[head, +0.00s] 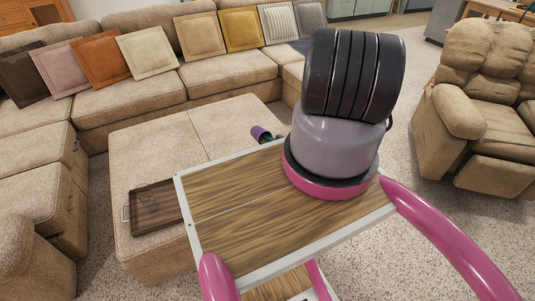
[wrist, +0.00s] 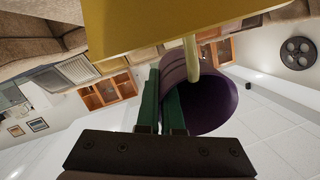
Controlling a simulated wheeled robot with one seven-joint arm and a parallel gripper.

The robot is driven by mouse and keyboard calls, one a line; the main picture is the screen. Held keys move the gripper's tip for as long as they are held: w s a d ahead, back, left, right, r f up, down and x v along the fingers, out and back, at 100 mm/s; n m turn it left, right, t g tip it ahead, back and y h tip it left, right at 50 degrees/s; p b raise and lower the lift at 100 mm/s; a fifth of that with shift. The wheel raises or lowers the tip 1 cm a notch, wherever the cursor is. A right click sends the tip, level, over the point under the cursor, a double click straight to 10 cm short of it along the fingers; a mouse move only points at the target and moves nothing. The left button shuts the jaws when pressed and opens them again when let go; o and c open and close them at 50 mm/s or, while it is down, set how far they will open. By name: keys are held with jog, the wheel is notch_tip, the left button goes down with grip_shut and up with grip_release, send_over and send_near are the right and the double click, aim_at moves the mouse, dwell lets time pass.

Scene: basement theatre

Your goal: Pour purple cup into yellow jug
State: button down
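The purple cup (wrist: 226,98) is in my gripper (wrist: 162,112) in the wrist view. The two dark green fingers are close together at its left wall, and the cup looks tilted. A yellow thing (wrist: 165,28), probably the yellow jug, fills the top of that upside-down view, close to the cup. A pale yellow strip (wrist: 191,58) runs from it to the cup; I cannot tell if it is a handle or poured liquid. In the head view the small purple cup (head: 259,133) shows just past the wooden platform's far edge. The jug is not visible there.
A beige ottoman (head: 185,135) carries a dark wooden tray (head: 155,207) at its left. A sectional sofa (head: 225,72) with several pillows runs behind it. A recliner (head: 480,110) stands at right.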

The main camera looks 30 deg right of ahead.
aim_at(270, 134)
jog(key=shift+s+f+t, duration=0.25)
jog(key=shift+f+t, duration=0.15)
jog(key=shift+t, duration=0.4)
dwell(0.4)
jog(key=shift+r+y, duration=0.25)
jog(key=shift+y, duration=0.05)
jog(key=shift+t, duration=0.7)
notch_tip(270, 134, up, 4)
jog(key=shift+s+r, duration=0.1)
jog(key=shift+s, duration=0.05)
jog(key=shift+g, duration=0.6)
notch_tip(270, 134, down, 5)
jog(key=shift+a+r, duration=0.1)
jog(key=shift+w+r+g, duration=0.3)
jog(key=shift+r+g, duration=0.1)
jog(key=shift+g, duration=0.2)
jog(key=shift+r, duration=0.1)
